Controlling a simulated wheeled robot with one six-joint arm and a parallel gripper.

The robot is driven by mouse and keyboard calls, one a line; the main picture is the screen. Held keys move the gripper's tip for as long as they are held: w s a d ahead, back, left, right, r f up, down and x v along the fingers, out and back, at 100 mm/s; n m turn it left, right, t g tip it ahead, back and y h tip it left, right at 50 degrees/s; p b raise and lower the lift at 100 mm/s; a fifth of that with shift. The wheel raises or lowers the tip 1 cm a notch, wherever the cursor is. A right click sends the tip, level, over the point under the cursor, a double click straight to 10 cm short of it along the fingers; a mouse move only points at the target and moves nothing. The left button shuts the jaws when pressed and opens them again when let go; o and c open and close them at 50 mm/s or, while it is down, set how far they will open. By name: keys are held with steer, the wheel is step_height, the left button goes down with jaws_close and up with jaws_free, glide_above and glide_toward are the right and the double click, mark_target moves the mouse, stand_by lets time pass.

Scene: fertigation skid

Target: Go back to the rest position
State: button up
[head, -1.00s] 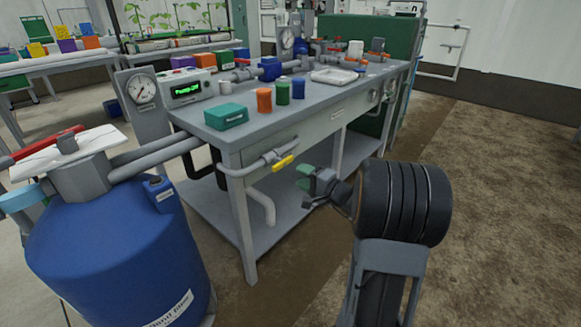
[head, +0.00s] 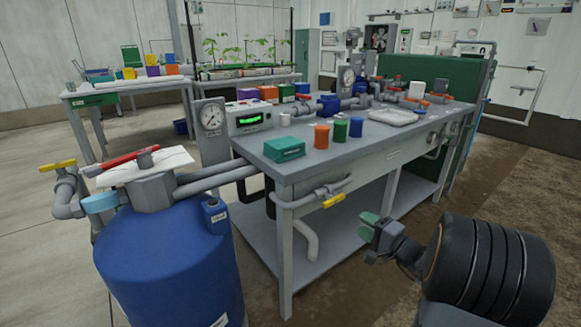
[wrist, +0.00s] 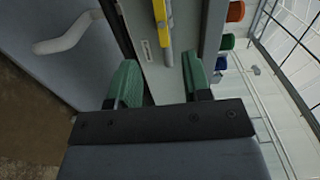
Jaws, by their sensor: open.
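My gripper (head: 369,227) is at the lower right of the head view, in front of the grey workbench (head: 370,157). Its green fingers stand apart with nothing between them. In the wrist view my gripper (wrist: 160,82) also shows open and empty. The yellow valve handle (head: 334,201) on the bench's front pipe is to the left of my gripper and apart from it. The handle also shows beyond the fingers in the wrist view (wrist: 160,15).
A blue tank (head: 170,265) stands at the front left. The bench top holds a green box (head: 284,149), orange (head: 321,136), green (head: 340,130) and blue (head: 356,127) containers and a white tray (head: 394,117). Bare floor lies to the right of the bench.

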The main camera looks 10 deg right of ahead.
steer(key=s+a+r+n+g+y+p, duration=0.1)
steer(key=s+a+r+n+g+p, duration=0.4)
steer(key=a+r+p, duration=0.45)
steer(key=s+a+r+n+g+p, duration=0.35)
steer(key=a+r+g+p, duration=0.45)
steer(key=p, duration=0.3)
steer(key=s+r+n+h+p, duration=0.2)
steer(key=s+r+h+p, duration=0.2)
steer(key=r+p, duration=0.5)
steer(key=s+r+n+h+p, duration=0.2)
steer(key=s+r+h+p, duration=0.2)
steer(key=r+p, duration=0.5)
steer(key=shift+s+d+r, duration=0.4)
steer(key=shift+r, duration=0.35)
